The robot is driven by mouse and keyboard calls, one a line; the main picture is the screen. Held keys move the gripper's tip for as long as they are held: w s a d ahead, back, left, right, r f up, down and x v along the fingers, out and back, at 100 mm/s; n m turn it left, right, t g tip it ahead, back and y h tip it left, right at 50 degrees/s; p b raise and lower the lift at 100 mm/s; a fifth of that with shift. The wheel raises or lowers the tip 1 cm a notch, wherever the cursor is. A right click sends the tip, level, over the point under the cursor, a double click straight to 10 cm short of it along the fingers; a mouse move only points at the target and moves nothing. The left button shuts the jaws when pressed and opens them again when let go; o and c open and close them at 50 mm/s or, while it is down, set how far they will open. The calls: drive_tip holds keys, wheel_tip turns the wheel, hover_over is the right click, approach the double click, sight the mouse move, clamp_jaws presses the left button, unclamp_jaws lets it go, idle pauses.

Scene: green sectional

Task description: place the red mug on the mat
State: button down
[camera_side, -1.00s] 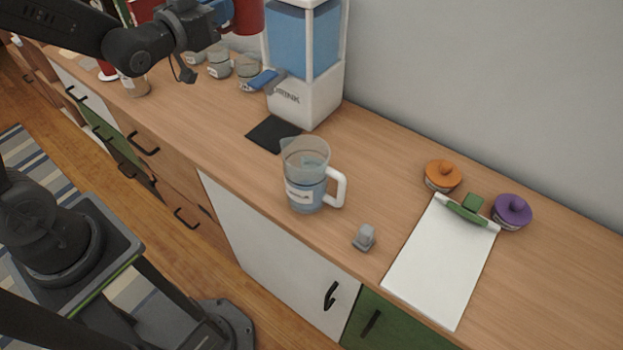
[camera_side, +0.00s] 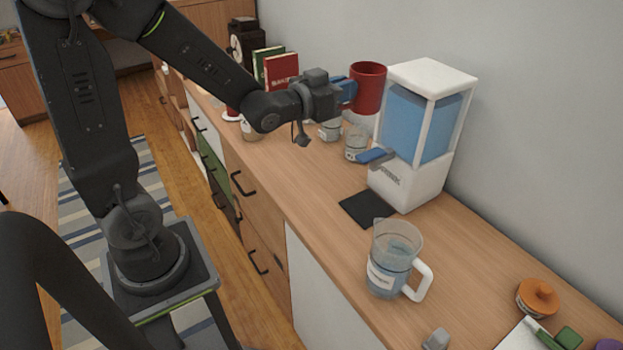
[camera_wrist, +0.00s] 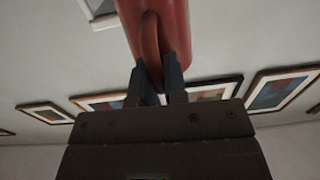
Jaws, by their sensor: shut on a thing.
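The red mug (camera_side: 369,88) is held in the air above the back of the counter, beside the water dispenser in the side view. My gripper (camera_side: 347,91) is shut on the mug's handle. In the wrist view the mug (camera_wrist: 176,25) is at the top, with its handle between the blue fingertips of my gripper (camera_wrist: 155,75). A flat black mat (camera_side: 364,208) lies on the counter in front of the dispenser, below and apart from the mug. The mat looks bare.
The white dispenser (camera_side: 418,183) with a blue tank stands just behind the mat, its blue lever (camera_side: 372,156) sticking out. A clear jug (camera_side: 392,250) stands in front of the mat. Several glass jars (camera_side: 357,143) stand under the mug. Books (camera_side: 281,70) stand further back.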

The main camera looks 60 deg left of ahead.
drive_tip(key=s+a+f+n+g+y, duration=0.1)
drive_tip(key=s+a+f+n+y, duration=0.2)
drive_tip(key=a+f, duration=0.7)
drive_tip(key=s+a+f+n+y, duration=0.1)
drive_tip(key=s+a+f+y, duration=0.3)
drive_tip(key=a+f, duration=0.6)
drive_tip(key=shift+s+a+f, duration=0.1)
drive_tip(key=shift+a+f, duration=0.05)
drive_tip(key=shift+f, duration=1)
drive_tip(key=shift+s+a+f, duration=0.1)
drive_tip(key=shift+s+f, duration=0.05)
drive_tip(key=shift+f, duration=1.05)
drive_tip(key=shift+s+a+f, duration=0.1)
drive_tip(key=shift+a+f, duration=0.05)
drive_tip(key=shift+f, duration=1)
drive_tip(key=c, duration=1.6)
unclamp_jaws()
drive_tip(key=shift+f, duration=0.15)
drive_tip(key=shift+c, duration=0.2)
drive_tip(key=o, duration=0.5)
